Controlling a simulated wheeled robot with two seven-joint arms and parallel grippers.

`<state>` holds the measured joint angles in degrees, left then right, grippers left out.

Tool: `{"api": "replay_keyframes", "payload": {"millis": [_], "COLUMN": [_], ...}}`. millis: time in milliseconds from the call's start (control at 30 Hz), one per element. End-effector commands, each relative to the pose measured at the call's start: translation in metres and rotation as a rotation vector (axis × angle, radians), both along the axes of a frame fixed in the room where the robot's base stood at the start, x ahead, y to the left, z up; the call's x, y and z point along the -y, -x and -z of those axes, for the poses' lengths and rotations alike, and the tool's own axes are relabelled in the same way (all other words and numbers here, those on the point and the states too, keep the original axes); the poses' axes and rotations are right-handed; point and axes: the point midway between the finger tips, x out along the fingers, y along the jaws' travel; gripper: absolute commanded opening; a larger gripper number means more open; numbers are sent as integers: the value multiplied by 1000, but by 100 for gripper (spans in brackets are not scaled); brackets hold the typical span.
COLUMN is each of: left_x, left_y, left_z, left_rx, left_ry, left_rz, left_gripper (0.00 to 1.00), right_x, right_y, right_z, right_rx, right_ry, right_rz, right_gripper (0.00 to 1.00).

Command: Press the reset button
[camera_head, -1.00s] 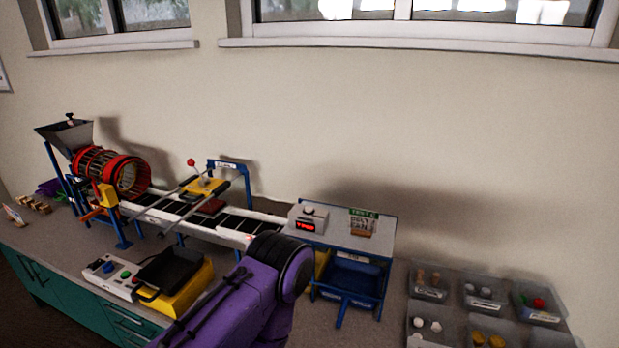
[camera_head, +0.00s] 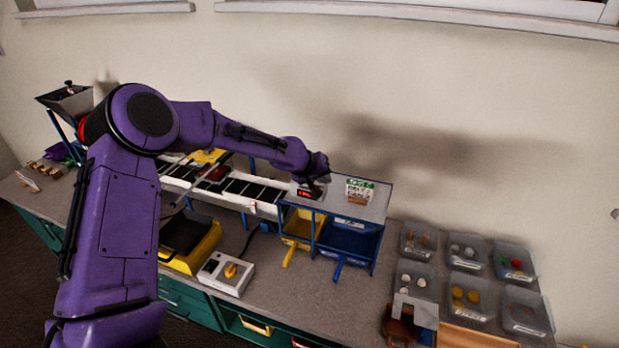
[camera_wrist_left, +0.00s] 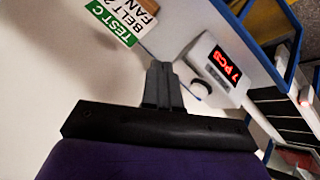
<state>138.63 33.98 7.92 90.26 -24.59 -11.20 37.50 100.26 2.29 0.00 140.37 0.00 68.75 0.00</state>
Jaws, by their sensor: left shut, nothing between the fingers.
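A small white counter box (camera_head: 306,194) with a red lit display stands on the shelf at the right end of the conveyor. In the left wrist view the counter box (camera_wrist_left: 222,64) reads "7 PCS", and a round pale button (camera_wrist_left: 200,88) with a dark ring sits on it. No "reset" lettering is readable. My left gripper (camera_head: 320,184) is over the counter box in the head view, hiding its button there. In the wrist view the left gripper (camera_wrist_left: 160,72) has its fingers together, empty, left of the button and apart from it in the picture. My right gripper is not in view.
A "TEST C" card (camera_head: 359,190) stands beside the counter box. Below are a yellow bin (camera_head: 300,228) and a blue bin (camera_head: 347,240). The conveyor (camera_head: 232,187) runs left. A control box with a yellow knob (camera_head: 230,271) and several clear trays (camera_head: 465,252) stand on the bench.

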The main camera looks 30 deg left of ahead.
Motion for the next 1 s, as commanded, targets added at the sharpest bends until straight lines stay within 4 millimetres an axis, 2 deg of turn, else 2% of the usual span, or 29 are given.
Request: {"api": "replay_keyframes", "payload": {"millis": [33, 100, 200, 300, 733, 867, 1000], "left_x": [-17, -37, -57, -67, -68, -68, -68], "left_y": [-8, -13, -15, -15, -15, -15, -15], "left_z": [-25, -51, -76, -87, -84, -73, -54], "left_rx": [21, 32, 42, 44, 43, 42, 43], "left_ry": [-6, -18, -29, -35, -37, -37, -37], "left_rz": [-17, -34, -57, -69, -69, -68, -69], "left_gripper": [0, 0, 0, 0, 0, 0, 0], "right_x": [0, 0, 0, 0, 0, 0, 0], "right_y": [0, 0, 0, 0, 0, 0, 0], "right_z": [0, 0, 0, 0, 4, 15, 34], "right_rx": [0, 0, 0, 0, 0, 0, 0], "right_ry": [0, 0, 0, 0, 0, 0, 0], "right_rz": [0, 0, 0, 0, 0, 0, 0], "right_gripper": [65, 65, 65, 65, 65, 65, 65]}}
